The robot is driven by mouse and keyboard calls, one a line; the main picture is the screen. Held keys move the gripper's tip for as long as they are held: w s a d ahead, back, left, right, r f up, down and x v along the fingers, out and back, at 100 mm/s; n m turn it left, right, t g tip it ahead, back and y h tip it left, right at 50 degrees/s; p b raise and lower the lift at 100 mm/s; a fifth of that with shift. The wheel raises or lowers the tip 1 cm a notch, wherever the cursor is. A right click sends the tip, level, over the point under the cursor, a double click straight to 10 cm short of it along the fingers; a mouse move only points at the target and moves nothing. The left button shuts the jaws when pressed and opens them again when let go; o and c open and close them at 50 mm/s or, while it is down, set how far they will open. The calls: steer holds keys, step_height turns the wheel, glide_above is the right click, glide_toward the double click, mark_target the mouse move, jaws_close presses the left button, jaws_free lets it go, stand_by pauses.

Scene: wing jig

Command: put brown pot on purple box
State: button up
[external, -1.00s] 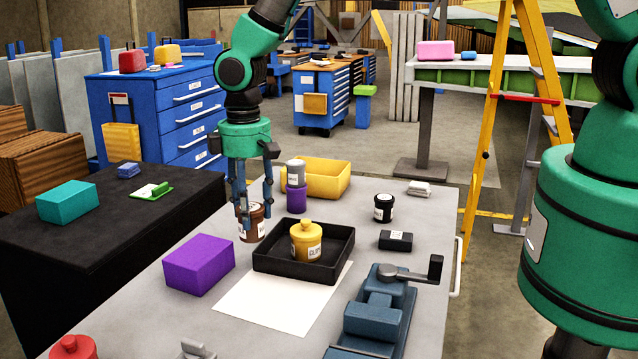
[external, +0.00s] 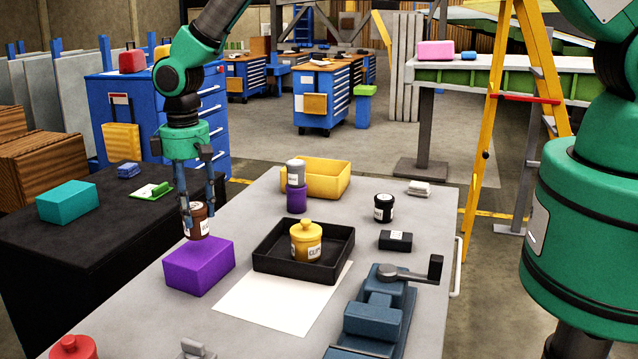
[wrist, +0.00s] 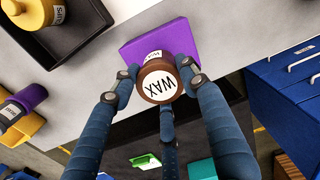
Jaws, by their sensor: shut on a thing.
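The brown pot (external: 201,222) has a white label and is held by my gripper (external: 196,225). In the wrist view the pot's lid (wrist: 159,82) reads "WAX", and the fingers (wrist: 157,95) close around it. The purple box (external: 199,267) lies on the grey table, left of the black tray. In the external view the pot is upright over the back part of the box's top. I cannot tell whether its base touches the box. In the wrist view the purple box (wrist: 185,38) shows behind the pot, partly hidden by it.
A black tray (external: 270,266) holding a yellow pot (external: 306,241) stands right of the box. A white sheet (external: 280,305) lies in front. A grey-topped purple can (external: 296,198) and yellow bin (external: 325,180) stand behind. A dark side table (external: 60,240) is at left.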

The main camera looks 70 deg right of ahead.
mark_target(194, 222)
steer(key=shift+w, duration=0.2)
steer(key=shift+f+p, duration=0.35)
steer(key=shift+f, duration=1.4)
steer(key=shift+f, duration=0.15)
steer(key=o, duration=1.3)
steer(key=shift+c, duration=0.2)
step_height(194, 222, up, 12)
steer(key=shift+r+b, duration=0.2)
steer(key=shift+b, duration=0.55)
